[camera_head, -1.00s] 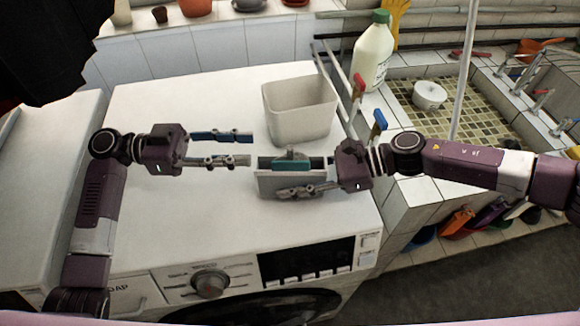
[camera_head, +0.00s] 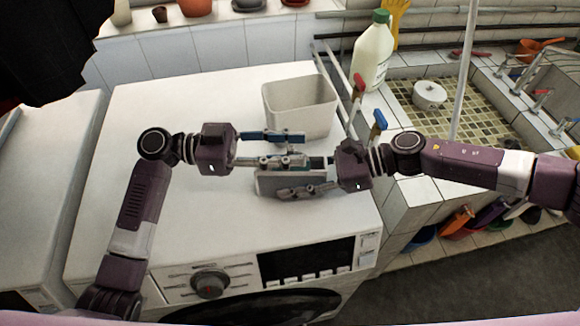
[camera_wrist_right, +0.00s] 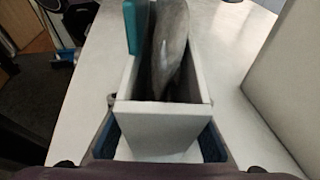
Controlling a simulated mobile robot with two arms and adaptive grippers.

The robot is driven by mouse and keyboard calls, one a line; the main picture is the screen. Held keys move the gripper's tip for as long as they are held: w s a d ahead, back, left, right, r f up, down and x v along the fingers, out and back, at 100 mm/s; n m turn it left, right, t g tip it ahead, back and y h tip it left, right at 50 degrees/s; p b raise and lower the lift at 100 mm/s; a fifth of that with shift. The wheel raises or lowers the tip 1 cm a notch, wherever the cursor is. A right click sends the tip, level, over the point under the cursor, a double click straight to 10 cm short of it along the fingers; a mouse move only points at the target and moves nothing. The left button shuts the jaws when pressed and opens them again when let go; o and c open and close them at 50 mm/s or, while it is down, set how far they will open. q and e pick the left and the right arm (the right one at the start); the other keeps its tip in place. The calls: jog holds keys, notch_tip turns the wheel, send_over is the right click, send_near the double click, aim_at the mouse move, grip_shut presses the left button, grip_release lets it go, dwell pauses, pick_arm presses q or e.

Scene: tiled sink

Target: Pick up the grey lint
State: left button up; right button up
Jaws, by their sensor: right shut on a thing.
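The grey lint (camera_wrist_right: 170,50) sticks up from a narrow, open-topped light box (camera_wrist_right: 162,125) in the right wrist view, beside a teal piece (camera_wrist_right: 136,25). In the head view the box (camera_head: 285,182) is over the front of the washing machine top. My right gripper (camera_head: 303,178) is shut on the box, one finger along each long side. My left gripper (camera_head: 285,148) is open, coming in from the left. Its fingers are at the back of the box and largely cover the lint in the head view. I cannot tell if they touch it.
A white open bin (camera_head: 300,105) stands just behind the grippers on the washing machine (camera_head: 180,100). The machine top at left is clear.

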pick_arm(q)
jog(key=c, duration=0.7)
jog(key=shift+c, duration=0.2)
notch_tip(320, 180, up, 18)
pick_arm(e)
jog(key=o, duration=1.4)
jog(key=shift+c, duration=0.2)
